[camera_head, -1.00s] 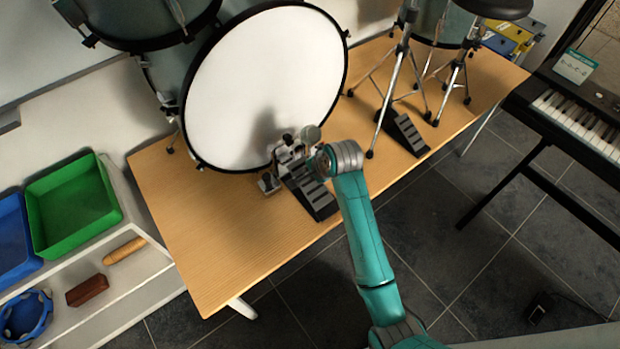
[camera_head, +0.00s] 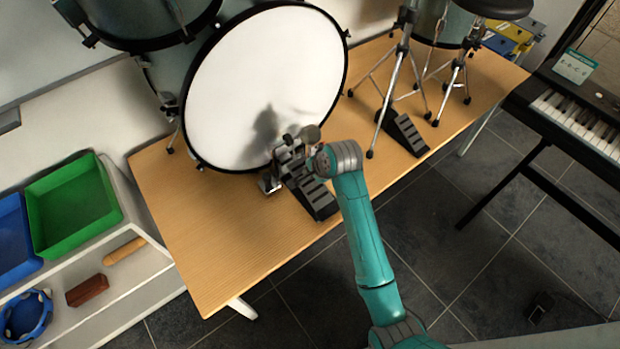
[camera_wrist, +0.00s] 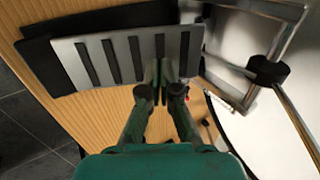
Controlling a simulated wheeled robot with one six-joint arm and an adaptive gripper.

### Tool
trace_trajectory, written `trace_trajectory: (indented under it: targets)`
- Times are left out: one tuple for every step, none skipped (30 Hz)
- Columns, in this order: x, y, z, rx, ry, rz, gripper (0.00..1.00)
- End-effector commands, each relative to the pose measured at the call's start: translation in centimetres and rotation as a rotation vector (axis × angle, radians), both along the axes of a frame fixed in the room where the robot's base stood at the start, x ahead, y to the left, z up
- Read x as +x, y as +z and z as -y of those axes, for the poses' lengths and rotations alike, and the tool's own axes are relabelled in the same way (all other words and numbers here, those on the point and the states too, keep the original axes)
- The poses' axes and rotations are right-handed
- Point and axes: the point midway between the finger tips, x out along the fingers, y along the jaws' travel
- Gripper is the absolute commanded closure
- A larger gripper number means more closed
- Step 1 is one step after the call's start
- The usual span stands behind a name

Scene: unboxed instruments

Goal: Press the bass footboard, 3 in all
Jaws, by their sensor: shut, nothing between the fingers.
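The bass footboard (camera_head: 319,199) is a dark plate with grey ribs, lying on the wooden platform in front of the big white bass drum head (camera_head: 245,100). In the wrist view the footboard (camera_wrist: 122,62) spans the upper left, grey with black slots. My gripper (camera_wrist: 163,72) is shut and empty, its fingertips overlapping the footboard's near edge toward its drum end. I cannot tell whether they touch it. In the head view my teal arm reaches to the pedal, and the fingertips cannot be made out. The round beater (camera_head: 310,133) stands up near the drum head.
A second pedal (camera_head: 405,133) and metal stand legs are to the right on the wooden platform (camera_head: 215,250). A keyboard (camera_head: 580,115) stands at far right. Green (camera_head: 72,205) and blue bins are at left. The platform's front left is clear.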

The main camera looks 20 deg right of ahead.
Motion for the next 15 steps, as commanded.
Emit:
trace_trajectory:
  targets:
    - [0.0,0.0,0.0,0.0,0.0,0.0,1.0]
    - [0.0,0.0,0.0,0.0,0.0,0.0,1.0]
    - [0.0,-0.1,0.0,0.0,0.0,-0.001,1.0]
    - [0.0,-0.3,0.0,0.0,0.0,-0.001,1.0]
    - [0.0,-0.4,0.0,0.0,0.001,-0.002,1.0]
    - [0.0,-0.7,0.0,0.001,0.0,-0.002,1.0]
    - [-0.1,-0.9,0.0,0.001,0.0,-0.002,1.0]
    - [0.0,-1.2,0.0,0.001,0.0,-0.002,1.0]
    - [0.0,-1.5,0.0,0.001,0.0,-0.002,1.0]
    - [0.0,-1.7,0.0,0.001,0.0,-0.002,1.0]
    - [-0.1,-2.0,0.0,0.0,0.0,-0.003,1.0]
    - [-0.1,-2.3,0.0,0.0,0.0,-0.003,1.0]
    - [-0.1,-2.5,0.0,0.001,0.0,-0.002,1.0]
    - [0.0,-2.7,0.0,0.001,0.0,-0.002,1.0]
    - [-0.1,-3.1,0.0,0.001,0.0,-0.002,1.0]
